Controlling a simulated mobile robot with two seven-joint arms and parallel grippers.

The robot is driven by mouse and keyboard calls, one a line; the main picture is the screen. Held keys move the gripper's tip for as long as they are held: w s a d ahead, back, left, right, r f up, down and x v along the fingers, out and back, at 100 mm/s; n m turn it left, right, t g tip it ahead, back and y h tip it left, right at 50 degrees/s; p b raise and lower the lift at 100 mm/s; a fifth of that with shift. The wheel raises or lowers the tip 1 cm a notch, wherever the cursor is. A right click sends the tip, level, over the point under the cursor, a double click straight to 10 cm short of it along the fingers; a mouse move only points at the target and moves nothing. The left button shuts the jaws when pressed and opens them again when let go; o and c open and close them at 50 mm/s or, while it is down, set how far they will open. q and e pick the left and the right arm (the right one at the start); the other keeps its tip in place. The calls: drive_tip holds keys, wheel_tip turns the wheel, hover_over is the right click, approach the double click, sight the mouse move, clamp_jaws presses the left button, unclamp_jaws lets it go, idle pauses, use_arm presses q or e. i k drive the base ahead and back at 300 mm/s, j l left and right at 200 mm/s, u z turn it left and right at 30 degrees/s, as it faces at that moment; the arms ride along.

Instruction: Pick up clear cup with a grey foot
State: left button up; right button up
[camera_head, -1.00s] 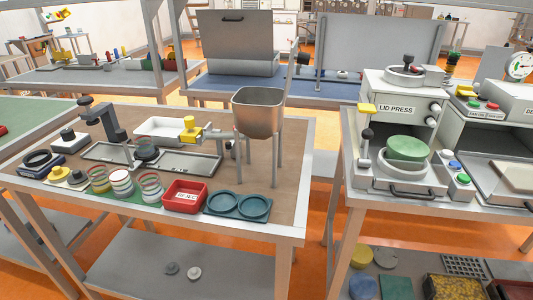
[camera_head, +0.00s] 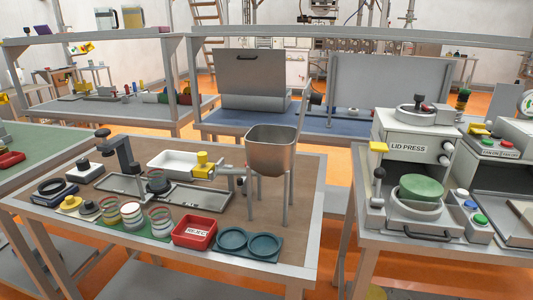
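The left cup (camera_head: 111,208) and the right cup (camera_head: 160,221) look see-through. The middle cup (camera_head: 132,216) looks filled with something white. Their feet are too small to make out, so I cannot tell which one has a grey foot. Neither of my grippers is in view.
A red bin (camera_head: 194,233) and a teal tray with two round recesses (camera_head: 279,257) are right of the cups. A metal hopper (camera_head: 271,149) stands behind. A lid press (camera_head: 408,150) is on the right table.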

sight(132, 215)
drive_tip(key=i+l, duration=0.15)
drive_tip(key=i+l+u, duration=0.15)
drive_tip(key=l, duration=0.2)
drive_tip(key=u, duration=1.2)
